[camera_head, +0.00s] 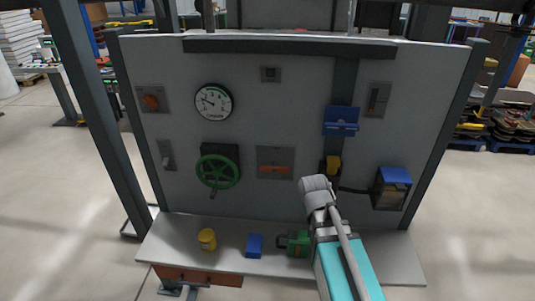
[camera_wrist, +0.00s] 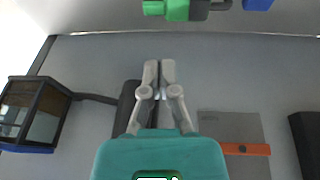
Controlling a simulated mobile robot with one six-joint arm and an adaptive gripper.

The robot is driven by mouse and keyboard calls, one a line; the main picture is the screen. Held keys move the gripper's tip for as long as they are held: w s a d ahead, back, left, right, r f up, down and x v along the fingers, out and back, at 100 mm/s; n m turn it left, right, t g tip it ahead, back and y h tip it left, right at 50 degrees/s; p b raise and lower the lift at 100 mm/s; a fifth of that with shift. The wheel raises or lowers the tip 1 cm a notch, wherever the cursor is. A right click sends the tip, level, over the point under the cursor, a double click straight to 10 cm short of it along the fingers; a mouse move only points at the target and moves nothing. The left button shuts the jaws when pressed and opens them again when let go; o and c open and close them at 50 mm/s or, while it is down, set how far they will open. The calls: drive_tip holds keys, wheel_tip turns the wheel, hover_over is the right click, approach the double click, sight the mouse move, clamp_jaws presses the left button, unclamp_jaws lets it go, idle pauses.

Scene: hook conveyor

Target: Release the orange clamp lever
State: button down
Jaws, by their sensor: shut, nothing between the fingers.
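The orange lever (camera_head: 273,169) lies flat and level across a grey plate on the upright panel, left of my arm in the head view. In the wrist view, which shows the scene upside down, the same orange lever (camera_wrist: 246,149) is at the lower right, on its grey plate (camera_wrist: 240,128). My gripper (camera_wrist: 159,66) is shut and empty, with its fingertips together, in front of the panel and apart from the lever. In the head view my arm's wrist hides the fingers. A yellow-orange piece (camera_head: 333,164) sits on a dark vertical strip just above my wrist.
A green handwheel (camera_head: 217,171), a gauge (camera_head: 213,102) and a red knob (camera_head: 151,102) are on the panel. A blue holder (camera_head: 341,121) and a blue-topped box (camera_head: 392,188) are to the right. A yellow can (camera_head: 207,239), blue block (camera_head: 255,245) and green item (camera_head: 298,243) stand on the shelf.

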drive_tip(key=w+a+r+t+p, duration=0.3)
drive_tip(key=w+a+r+p, duration=0.2)
drive_tip(key=a+r, duration=0.3)
drive_tip(key=w+a+r+t+p, duration=0.2)
drive_tip(key=w+a+r+p, duration=0.3)
drive_tip(key=a+r+p, duration=0.2)
wheel_tip(320, 180, up, 4)
drive_tip(key=shift+a+f+t+y, duration=0.2)
drive_tip(key=shift+a+t+y, duration=0.2)
drive_tip(key=shift+a, duration=0.65)
drive_tip(key=shift+f, duration=0.1)
drive_tip(key=b, duration=0.7)
hover_over(275, 169)
drive_tip(key=a, duration=0.3)
wheel_tip(275, 169, down, 7)
drive_tip(key=shift+s+a+f+b, duration=0.1)
drive_tip(key=shift+s+f+b, duration=0.05)
drive_tip(key=shift+f+b, duration=0.85)
drive_tip(key=shift+s+a+f+b, duration=0.1)
drive_tip(key=shift+s+f+b, duration=0.05)
drive_tip(key=shift+f+b, duration=0.75)
drive_tip(key=shift+w+d+f, duration=0.1)
drive_tip(key=shift+d, duration=0.1)
